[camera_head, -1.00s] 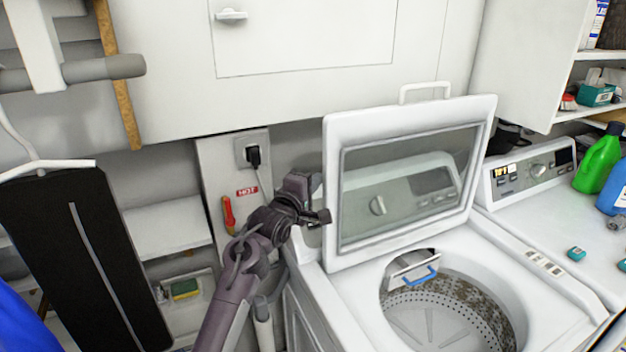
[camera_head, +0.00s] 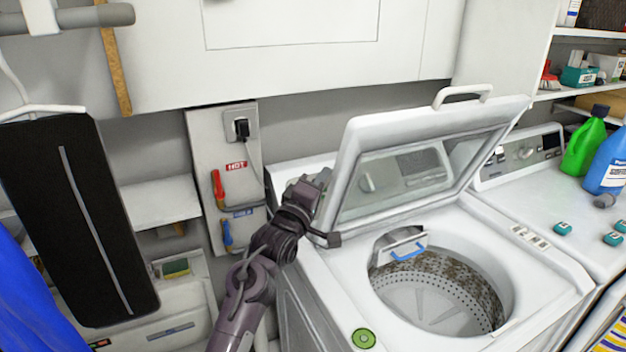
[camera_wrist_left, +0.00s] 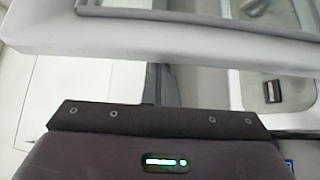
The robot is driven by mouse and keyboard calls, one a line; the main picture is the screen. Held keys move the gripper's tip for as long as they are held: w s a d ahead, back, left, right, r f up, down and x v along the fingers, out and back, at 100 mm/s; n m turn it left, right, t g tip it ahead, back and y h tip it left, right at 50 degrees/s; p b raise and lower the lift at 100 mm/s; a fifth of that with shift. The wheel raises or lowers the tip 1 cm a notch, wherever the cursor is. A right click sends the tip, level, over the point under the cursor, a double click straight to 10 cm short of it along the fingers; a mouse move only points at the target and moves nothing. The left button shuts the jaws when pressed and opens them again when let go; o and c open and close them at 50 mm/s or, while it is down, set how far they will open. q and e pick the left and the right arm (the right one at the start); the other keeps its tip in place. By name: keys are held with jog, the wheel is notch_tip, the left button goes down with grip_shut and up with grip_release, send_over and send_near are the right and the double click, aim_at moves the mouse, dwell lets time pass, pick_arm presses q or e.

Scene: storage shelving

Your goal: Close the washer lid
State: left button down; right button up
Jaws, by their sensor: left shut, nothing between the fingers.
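The white washer (camera_head: 350,292) stands at the centre right with its round drum opening uncovered. In the left wrist view the lid's pale edge (camera_wrist_left: 150,38) crosses the top, beyond the dark gripper body. The right gripper is not in view.
A second white machine (camera_head: 540,190) stands at the right, with green (camera_head: 585,148) and blue (camera_head: 606,165) bottles on it. A black ironing board (camera_head: 75,215) hangs at the left. A wall cabinet (camera_head: 300,60) is above the washer.

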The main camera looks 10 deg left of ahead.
pick_arm(q)
jog(key=s+d+f+b, duration=0.1)
jog(key=s+d+f+m+h+b, duration=0.1)
jog(key=s+d+m, duration=0.1)
jog(key=s, duration=0.1)
jog(key=shift+f+t+b, duration=0.4)
jog(key=s+d+f+m+h+b, duration=0.4)
jog(key=s+d+f+m+b, duration=0.1)
jog(key=s+f+b, duration=0.3)
jog(key=shift+f+m+t, duration=0.3)
jog(key=shift+f+m, duration=0.2)
jog(key=shift+f, duration=0.05)
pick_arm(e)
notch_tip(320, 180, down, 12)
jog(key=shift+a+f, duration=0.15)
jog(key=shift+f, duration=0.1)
pick_arm(q)
jog(key=shift+d, duration=0.1)
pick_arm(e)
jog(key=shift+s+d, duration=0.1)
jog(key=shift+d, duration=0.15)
